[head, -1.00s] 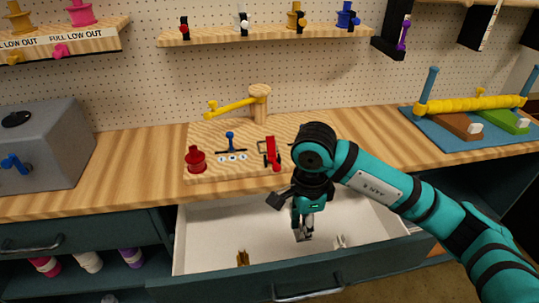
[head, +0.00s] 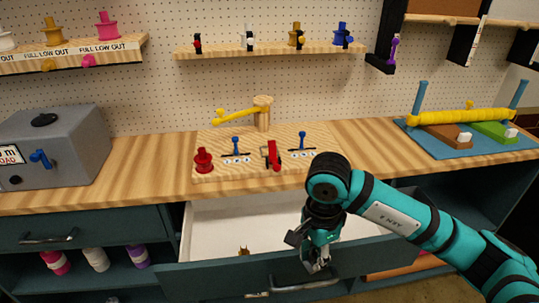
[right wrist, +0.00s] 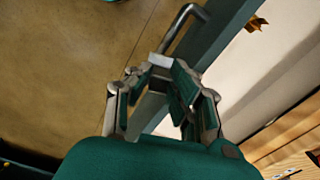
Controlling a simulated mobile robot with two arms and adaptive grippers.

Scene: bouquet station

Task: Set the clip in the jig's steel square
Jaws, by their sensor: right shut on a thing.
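My right gripper (head: 317,264) is over the open drawer's front edge, pointing down. The wooden jig board (head: 215,172) stands on the bench behind the drawer, with a red spool (head: 203,160), two blue levers and a red clamp (head: 272,155). I cannot make out the steel square. My left gripper is not in view.
The open white drawer (head: 230,222) has a metal handle (head: 305,285) below my gripper. A yellow arm on a post (head: 262,113) rises behind the jig. A grey box (head: 60,140) stands left, a blue mat (head: 470,152) right.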

